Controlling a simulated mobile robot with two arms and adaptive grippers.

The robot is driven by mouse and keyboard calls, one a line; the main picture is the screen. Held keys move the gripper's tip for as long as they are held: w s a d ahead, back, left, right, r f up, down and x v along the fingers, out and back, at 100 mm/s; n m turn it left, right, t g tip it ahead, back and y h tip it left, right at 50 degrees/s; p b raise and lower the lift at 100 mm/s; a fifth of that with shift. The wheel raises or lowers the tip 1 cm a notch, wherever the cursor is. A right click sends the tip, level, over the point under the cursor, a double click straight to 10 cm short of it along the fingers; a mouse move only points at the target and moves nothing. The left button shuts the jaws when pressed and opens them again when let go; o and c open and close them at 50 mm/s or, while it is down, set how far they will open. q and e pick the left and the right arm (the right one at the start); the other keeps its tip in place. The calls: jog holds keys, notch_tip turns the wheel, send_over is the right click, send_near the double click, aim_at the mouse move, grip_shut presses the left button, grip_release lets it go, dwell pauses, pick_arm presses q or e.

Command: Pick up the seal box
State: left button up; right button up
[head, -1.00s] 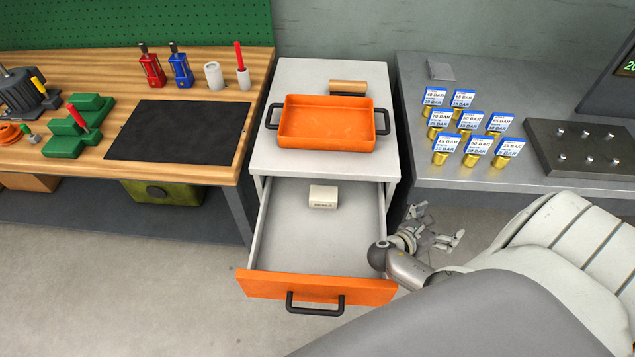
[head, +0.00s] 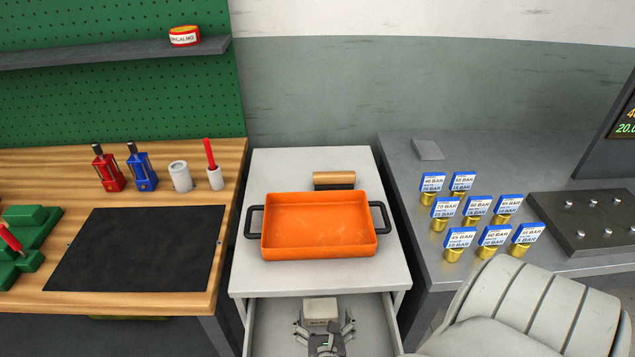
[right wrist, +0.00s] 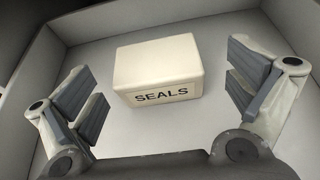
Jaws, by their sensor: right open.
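The seal box (head: 320,309) is a small cream box lying in the open drawer (head: 269,325) at the bottom of the head view. In the right wrist view the seal box (right wrist: 158,72) shows its lid and the word SEALS on its near side. My right gripper (head: 324,332) is inside the drawer, just in front of the box. In the right wrist view its fingers (right wrist: 163,98) are spread wide, one on each side of the box, with gaps to both sides. It holds nothing. My left gripper is not in view.
The drawer walls (right wrist: 190,12) stand close around the fingers. Above the drawer, an orange tray (head: 320,247) with black handles sits on the cabinet top (head: 245,270). A wooden bench with a black mat (head: 140,250) is left; a grey table with several labelled brass pieces (head: 460,244) is right.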

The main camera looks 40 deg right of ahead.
aim_at(320, 304)
jog(key=x, duration=0.5)
jog(key=shift+w+d+r+p, duration=0.1)
jog(key=shift+w+r+p, duration=0.15)
jog(key=shift+w, duration=0.35)
jog(key=shift+c, duration=0.3)
jog(key=c, duration=1)
jog(key=shift+s, duration=0.1)
